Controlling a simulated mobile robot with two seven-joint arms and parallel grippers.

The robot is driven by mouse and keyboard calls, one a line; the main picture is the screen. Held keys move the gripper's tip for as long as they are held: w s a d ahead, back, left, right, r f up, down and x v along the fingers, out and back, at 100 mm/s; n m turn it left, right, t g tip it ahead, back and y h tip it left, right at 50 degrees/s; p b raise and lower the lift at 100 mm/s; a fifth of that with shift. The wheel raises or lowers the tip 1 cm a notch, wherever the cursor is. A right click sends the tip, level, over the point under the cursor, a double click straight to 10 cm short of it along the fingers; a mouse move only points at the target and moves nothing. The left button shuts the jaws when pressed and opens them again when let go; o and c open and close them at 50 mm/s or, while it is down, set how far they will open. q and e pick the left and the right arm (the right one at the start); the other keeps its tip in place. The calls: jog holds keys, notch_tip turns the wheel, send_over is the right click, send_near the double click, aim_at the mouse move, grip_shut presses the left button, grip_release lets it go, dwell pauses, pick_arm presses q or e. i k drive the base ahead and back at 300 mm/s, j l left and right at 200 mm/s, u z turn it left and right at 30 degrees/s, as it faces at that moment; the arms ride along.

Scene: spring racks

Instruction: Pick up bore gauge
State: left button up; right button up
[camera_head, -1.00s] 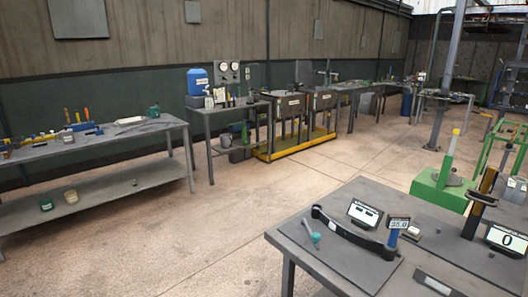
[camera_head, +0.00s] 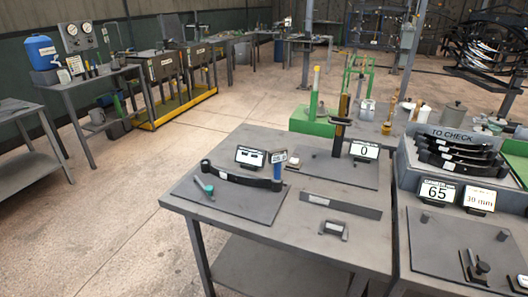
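A blue-handled gauge with a small display on top (camera_head: 278,166), which looks like the bore gauge, stands upright at the right end of a black curved leaf spring (camera_head: 238,177). I cannot tell whether it sits in the spring's eye or just behind it. Both are on a dark plate (camera_head: 225,207) on the near grey table (camera_head: 270,233). Neither of my grippers shows in the head view.
A small teal-headed tool (camera_head: 204,189) and a display stand (camera_head: 250,157) are near the spring. A flat bar (camera_head: 340,206), a small bracket (camera_head: 333,230) and an upright gauge reading 0 (camera_head: 340,130) share the table. A "TO CHECK" bin (camera_head: 450,138) is right.

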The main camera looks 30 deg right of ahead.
aim_at(276, 157)
jog(key=i+z, duration=0.1)
jog(key=z, duration=0.25)
jog(key=j+z, duration=0.15)
jog(key=z, duration=0.25)
jog(key=i+j+z, duration=0.1)
jog(key=z, duration=0.25)
jog(key=i+j+z, duration=0.1)
jog(key=j+z, duration=0.15)
jog(key=j, duration=0.15)
jog(key=j+z, duration=0.3)
jog(key=i+j+z, duration=0.15)
jog(key=j, duration=0.75)
jog(key=j+z, duration=0.1)
jog(key=j, duration=0.85)
